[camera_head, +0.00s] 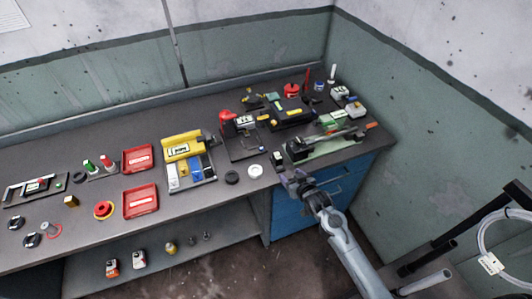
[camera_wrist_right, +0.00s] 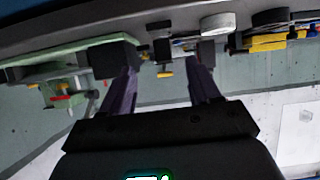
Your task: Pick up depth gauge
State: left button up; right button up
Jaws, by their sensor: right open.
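My right gripper (camera_head: 297,181) is at the front edge of the bench, toward its right end. It is open, and its two fingers (camera_wrist_right: 165,75) show apart in the right wrist view with nothing held between them. A small dark upright piece with a pale face (camera_head: 278,160) stands on the bench just beyond the gripper, apart from it. I cannot tell for sure whether this is the depth gauge. In the right wrist view small dark parts (camera_wrist_right: 161,47) show beyond the gap between the fingers. My left gripper is not in view.
A long green fixture (camera_head: 322,146) lies right of the small piece. A white ring (camera_head: 255,171) and a black ring (camera_head: 232,177) lie to its left. Red trays (camera_head: 140,202) and a yellow-topped organizer (camera_head: 183,147) stand further left. Blue drawers (camera_head: 290,212) are below the bench.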

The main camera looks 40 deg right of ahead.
aim_at(280, 161)
jog(key=shift+t, duration=0.5)
jog(key=w+b, duration=0.1)
jog(key=w, duration=0.1)
jog(key=w+b, duration=0.1)
jog(key=w, duration=0.1)
jog(key=w+d+b, duration=0.1)
jog(key=w, duration=0.1)
jog(key=shift+w+f, duration=0.2)
jog(key=shift+f, duration=0.2)
jog(key=shift+b+x, duration=0.65)
jog(key=shift+x, duration=2.65)
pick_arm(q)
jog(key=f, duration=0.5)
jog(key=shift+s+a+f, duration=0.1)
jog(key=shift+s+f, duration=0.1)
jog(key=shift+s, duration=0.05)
pick_arm(e)
jog(key=shift+d, duration=0.15)
grip_shut()
